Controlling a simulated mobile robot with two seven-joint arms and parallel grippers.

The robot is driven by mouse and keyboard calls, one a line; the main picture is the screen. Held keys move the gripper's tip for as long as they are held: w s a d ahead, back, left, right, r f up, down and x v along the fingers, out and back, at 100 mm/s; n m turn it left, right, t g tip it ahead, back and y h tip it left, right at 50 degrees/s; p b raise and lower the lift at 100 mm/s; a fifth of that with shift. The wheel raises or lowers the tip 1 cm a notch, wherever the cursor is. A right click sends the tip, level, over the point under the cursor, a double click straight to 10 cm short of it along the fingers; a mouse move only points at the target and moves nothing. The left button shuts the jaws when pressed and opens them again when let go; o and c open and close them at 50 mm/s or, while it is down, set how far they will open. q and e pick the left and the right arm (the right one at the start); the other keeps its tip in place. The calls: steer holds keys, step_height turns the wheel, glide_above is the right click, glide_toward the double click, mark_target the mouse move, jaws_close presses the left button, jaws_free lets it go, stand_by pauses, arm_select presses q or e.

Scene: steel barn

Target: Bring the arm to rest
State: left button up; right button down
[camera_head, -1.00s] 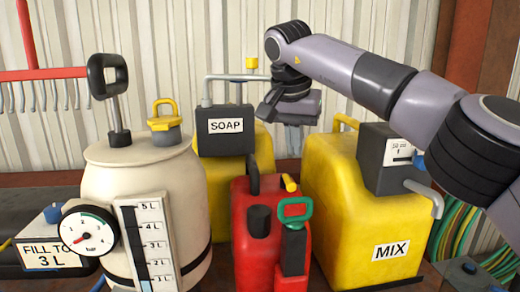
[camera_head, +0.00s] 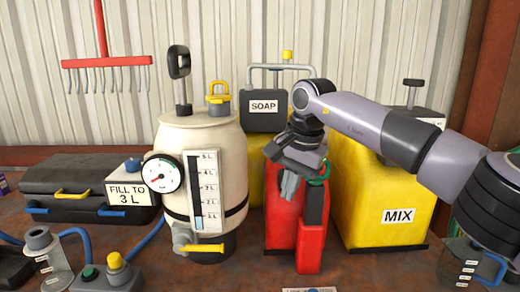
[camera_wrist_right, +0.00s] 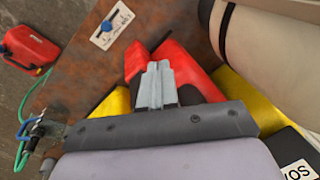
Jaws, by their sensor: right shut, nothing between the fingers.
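My right arm comes in from the right in the head view. Its gripper (camera_head: 290,187) is shut and empty, pointing down in front of the upper part of the red can (camera_head: 283,222) and hiding some of it. In the right wrist view the shut fingers (camera_wrist_right: 155,86) lie over the red can (camera_wrist_right: 188,62); I cannot tell whether they touch it. My left arm and gripper are not in view.
The cream sprayer tank (camera_head: 215,150) stands left of the red can. The yellow SOAP container (camera_head: 254,160) is behind it, and the yellow MIX container (camera_head: 375,190) is to its right. A black case (camera_head: 75,180) and clear jug (camera_head: 460,262) are farther out.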

steer(key=s+a+f+m+g+y, duration=0.1)
steer(key=s+a+f+m+y, duration=0.4)
steer(key=s+a+m+y, duration=0.3)
steer(key=s+a+f+m+g+y, duration=0.1)
steer(key=s+a+f+m+y, duration=0.55)
steer(key=a+y, duration=0.35)
steer(key=d+f+m+t+h, duration=0.55)
steer(key=d+m+t, duration=0.25)
steer(key=m, duration=0.9)
steer(key=d+f+m+t+h, duration=0.4)
steer(key=d+f+m+t, duration=0.35)
steer(key=m, duration=0.95)
steer(key=s+d+f+m+g+h, duration=0.4)
steer(key=s+d+f+m+h, duration=0.4)
steer(key=s+d+f+m, duration=0.6)
steer(key=s+d+m, duration=0.1)
steer(key=s+d, duration=0.1)
steer(key=shift+s+d+f+g, duration=0.15)
steer(key=shift+d+f+g, duration=0.05)
steer(key=shift+d+g, duration=0.2)
